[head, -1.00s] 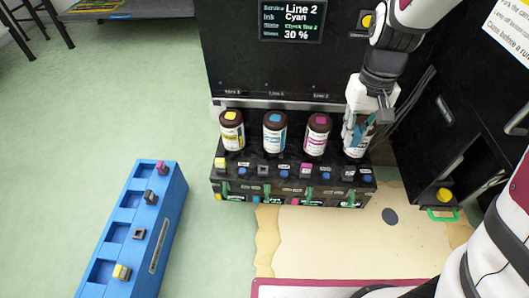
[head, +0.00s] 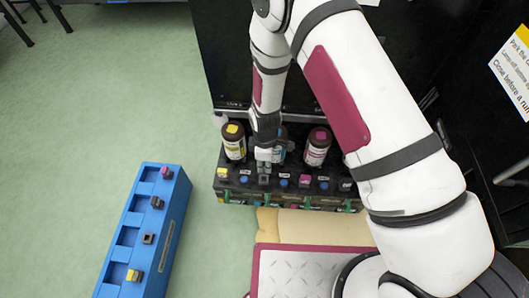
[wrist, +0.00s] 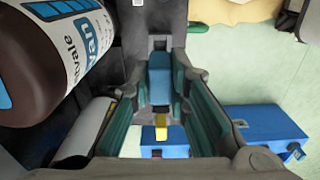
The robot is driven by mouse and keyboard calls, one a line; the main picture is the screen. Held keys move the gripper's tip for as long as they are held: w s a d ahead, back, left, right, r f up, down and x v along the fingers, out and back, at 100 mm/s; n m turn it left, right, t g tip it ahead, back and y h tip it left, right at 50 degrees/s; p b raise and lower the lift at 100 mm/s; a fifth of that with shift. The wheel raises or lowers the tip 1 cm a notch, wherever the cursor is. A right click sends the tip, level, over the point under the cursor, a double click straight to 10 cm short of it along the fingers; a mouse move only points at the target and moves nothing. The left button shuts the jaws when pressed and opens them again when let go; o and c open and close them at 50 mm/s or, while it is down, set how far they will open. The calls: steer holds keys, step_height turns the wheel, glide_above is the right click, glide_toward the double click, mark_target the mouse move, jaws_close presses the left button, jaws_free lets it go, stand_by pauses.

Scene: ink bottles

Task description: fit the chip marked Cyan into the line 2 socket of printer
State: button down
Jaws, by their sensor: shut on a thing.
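My gripper (head: 264,166) points down over the line 2 place on the black bottle carrier, in front of the blue-topped bottle (head: 280,150). In the wrist view its teal-padded fingers (wrist: 158,92) are shut on a blue chip (wrist: 158,78), whose mark I cannot read. A dark square socket (head: 263,180) shows just under the fingers in the head view. I cannot tell whether the chip touches it. The same bottle (wrist: 45,70), with its label ending in "yan", stands close beside the gripper in the wrist view.
The yellow-topped bottle (head: 234,143) and magenta-topped bottle (head: 317,147) flank the gripper. Yellow and magenta chips (head: 305,180) sit along the carrier front. A blue rack (head: 170,230) with several small pieces stands on the floor at left. Green floor between is clear.

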steer(key=shift+a+f, duration=0.25)
steer(key=shift+f, duration=0.2)
steer(key=shift+f+b, duration=1.7)
steer(key=shift+f, duration=0.7)
steer(key=shift+d+f, duration=0.1)
steer(key=shift+f+b, duration=0.3)
steer(key=shift+b, duration=0.2)
steer(key=shift+f+b, duration=0.5)
steer(key=shift+f, duration=0.05)
steer(key=c, duration=1.5)
jaws_free()
steer(key=shift+o, duration=0.2)
steer(key=shift+r, duration=0.1)
